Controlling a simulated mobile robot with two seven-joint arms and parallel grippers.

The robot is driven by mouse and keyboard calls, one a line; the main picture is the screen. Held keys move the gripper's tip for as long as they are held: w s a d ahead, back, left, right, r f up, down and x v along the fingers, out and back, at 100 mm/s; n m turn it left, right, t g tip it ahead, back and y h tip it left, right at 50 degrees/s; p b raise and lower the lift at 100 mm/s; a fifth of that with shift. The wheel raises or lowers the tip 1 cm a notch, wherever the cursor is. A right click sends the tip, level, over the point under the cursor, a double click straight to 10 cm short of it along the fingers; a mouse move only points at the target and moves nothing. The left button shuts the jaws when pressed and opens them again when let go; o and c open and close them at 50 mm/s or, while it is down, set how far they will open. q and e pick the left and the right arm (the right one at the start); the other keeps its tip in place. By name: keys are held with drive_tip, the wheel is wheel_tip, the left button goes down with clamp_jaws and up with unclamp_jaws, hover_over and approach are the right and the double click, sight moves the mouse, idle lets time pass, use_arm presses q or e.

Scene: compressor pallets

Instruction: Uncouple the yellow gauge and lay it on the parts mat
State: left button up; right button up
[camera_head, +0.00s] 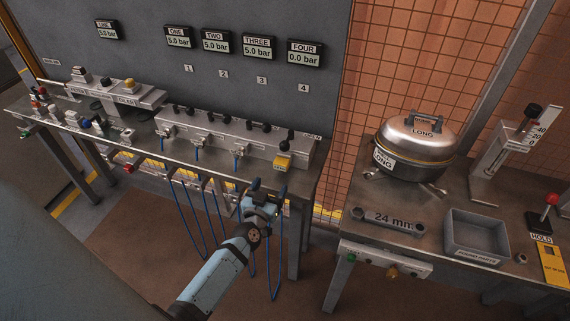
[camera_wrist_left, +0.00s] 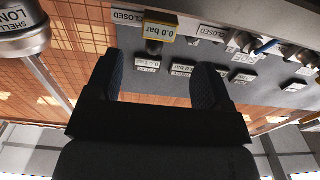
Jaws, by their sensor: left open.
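The yellow gauge (camera_head: 283,161) sits at the right end of the grey manifold on the left bench, below the black handle of outlet four. In the left wrist view the yellow gauge (camera_wrist_left: 160,28) reads 0.0 bar and lies beyond the fingertips, roughly between them. My left gripper (camera_head: 264,193) is in front of the bench edge, nearer the camera than the gauge. I cannot make out the parts mat. My right gripper is not in view.
Blue hoses (camera_head: 208,210) hang from the manifold (camera_head: 232,136) near my left arm. Wall display FOUR (camera_head: 305,52) reads 0.0 bar; the others read 5.0 bar. The right bench holds a domed vessel (camera_head: 416,147), a 24 mm wrench (camera_head: 388,221) and a grey tray (camera_head: 476,234).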

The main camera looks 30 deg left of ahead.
sight(280, 168)
use_arm(q)
drive_tip(key=shift+w+a, duration=0.1)
drive_tip(key=shift+w, duration=0.3)
drive_tip(key=b+x, duration=0.1)
drive_tip(key=x, duration=0.7)
idle(0.4)
drive_tip(key=shift+p, duration=0.4)
idle(0.7)
drive_tip(key=shift+c, duration=0.4)
drive_tip(key=c, duration=1.1)
drive_tip(key=shift+p+v, duration=1.3)
drive_tip(key=shift+v, duration=1.65)
drive_tip(key=shift+c, duration=0.2)
drive_tip(key=shift+r, duration=0.1)
